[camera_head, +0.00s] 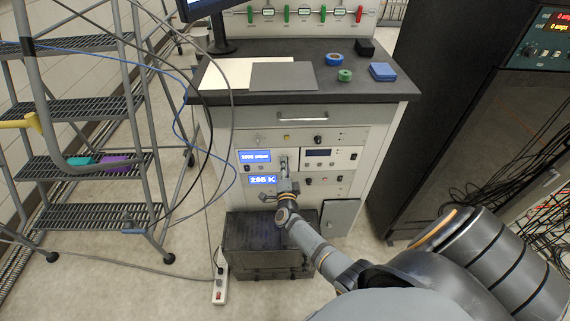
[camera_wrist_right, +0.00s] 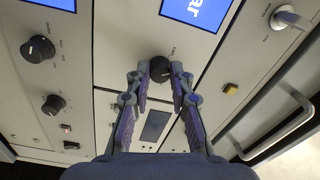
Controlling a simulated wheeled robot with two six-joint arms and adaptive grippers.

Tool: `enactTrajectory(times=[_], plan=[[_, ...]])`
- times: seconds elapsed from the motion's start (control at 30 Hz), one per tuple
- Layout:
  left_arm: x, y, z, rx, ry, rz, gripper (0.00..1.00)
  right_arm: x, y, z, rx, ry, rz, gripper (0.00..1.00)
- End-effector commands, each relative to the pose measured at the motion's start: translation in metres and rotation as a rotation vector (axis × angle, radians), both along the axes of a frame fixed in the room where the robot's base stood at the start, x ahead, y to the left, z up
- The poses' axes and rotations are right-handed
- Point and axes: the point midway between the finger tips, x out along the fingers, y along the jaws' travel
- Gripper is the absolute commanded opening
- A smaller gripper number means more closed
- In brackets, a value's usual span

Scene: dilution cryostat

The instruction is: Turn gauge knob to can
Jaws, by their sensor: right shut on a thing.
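The black round gauge knob (camera_wrist_right: 160,69) sits on the light grey instrument panel in the right wrist view, with a small label beside it that is too small to read. My right gripper (camera_wrist_right: 157,75) is shut on the knob, one fingertip at each side. In the head view my right gripper (camera_head: 284,167) reaches the front of the rack cabinet between the displays and hides the knob. A blue display (camera_head: 255,156) with white writing lies just left of the gripper, and a second blue display (camera_head: 263,180) reads about 295 K. My left gripper is not in view.
A dark box (camera_head: 240,240) stands on the floor below the gripper. A drawer handle (camera_head: 302,118) is above the panels. Other black knobs (camera_wrist_right: 38,48) sit on neighbouring panels. A stair ladder (camera_head: 85,108) stands left and a dark rack (camera_head: 470,130) stands right.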

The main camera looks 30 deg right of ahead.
Motion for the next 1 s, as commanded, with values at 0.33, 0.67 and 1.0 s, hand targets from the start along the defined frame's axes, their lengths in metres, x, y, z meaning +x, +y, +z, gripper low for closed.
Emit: enactTrajectory(times=[0.33,0.67,1.0], plan=[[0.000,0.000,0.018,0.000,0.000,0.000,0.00,-0.001,0.000,0.000,-0.269,0.168,0.001,0.00],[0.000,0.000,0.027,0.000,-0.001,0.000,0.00,-0.001,0.000,-0.001,-0.456,0.283,0.001,0.00],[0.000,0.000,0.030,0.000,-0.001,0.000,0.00,-0.001,0.000,-0.002,-0.539,0.335,0.001,0.00]])
